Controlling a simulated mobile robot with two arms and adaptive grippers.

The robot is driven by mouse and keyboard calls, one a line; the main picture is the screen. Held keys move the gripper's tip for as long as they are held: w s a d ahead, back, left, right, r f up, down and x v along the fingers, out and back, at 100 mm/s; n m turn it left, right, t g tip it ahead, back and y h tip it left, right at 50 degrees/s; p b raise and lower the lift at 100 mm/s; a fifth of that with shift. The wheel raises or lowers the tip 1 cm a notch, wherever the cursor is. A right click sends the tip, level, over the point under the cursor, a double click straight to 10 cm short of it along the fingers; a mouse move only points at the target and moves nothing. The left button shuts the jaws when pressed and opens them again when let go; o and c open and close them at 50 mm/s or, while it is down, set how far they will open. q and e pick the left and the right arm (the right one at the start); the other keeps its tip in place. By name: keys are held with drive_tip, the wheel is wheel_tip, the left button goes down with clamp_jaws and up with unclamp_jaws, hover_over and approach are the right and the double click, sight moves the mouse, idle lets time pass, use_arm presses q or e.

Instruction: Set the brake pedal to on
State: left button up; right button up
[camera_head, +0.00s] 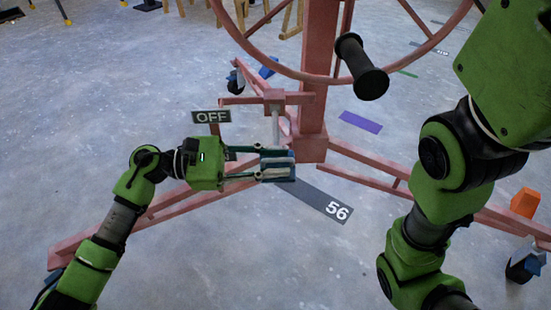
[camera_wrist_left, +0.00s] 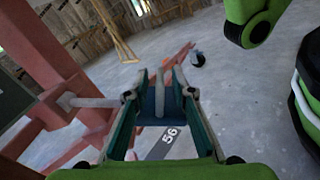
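A red lift frame (camera_head: 313,135) stands on the floor with a black OFF sign (camera_head: 211,116) on it. My left gripper (camera_head: 278,165) reaches in from the left, low beside the column. In the left wrist view its fingers (camera_wrist_left: 163,98) are apart, one on each side of a blue plate with a grey bar, which looks like the brake pedal (camera_wrist_left: 160,92). I cannot tell whether the fingers touch it. In the head view the fingers partly hide the blue part. My right gripper is out of view; only the right arm shows.
A large red wheel with a black handle (camera_head: 360,68) is above. Frame legs (camera_head: 380,180) spread across the floor. A floor mark reads 56 (camera_head: 335,211). An orange block (camera_head: 524,202) and a caster (camera_head: 524,262) are at right. Open floor (camera_head: 100,110) lies at left.

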use_arm(q)
drive_tip(key=shift+r, duration=0.1)
drive_tip(key=a, duration=1.2)
drive_tip(key=shift+s, duration=0.45)
drive_tip(key=shift+s, duration=0.1)
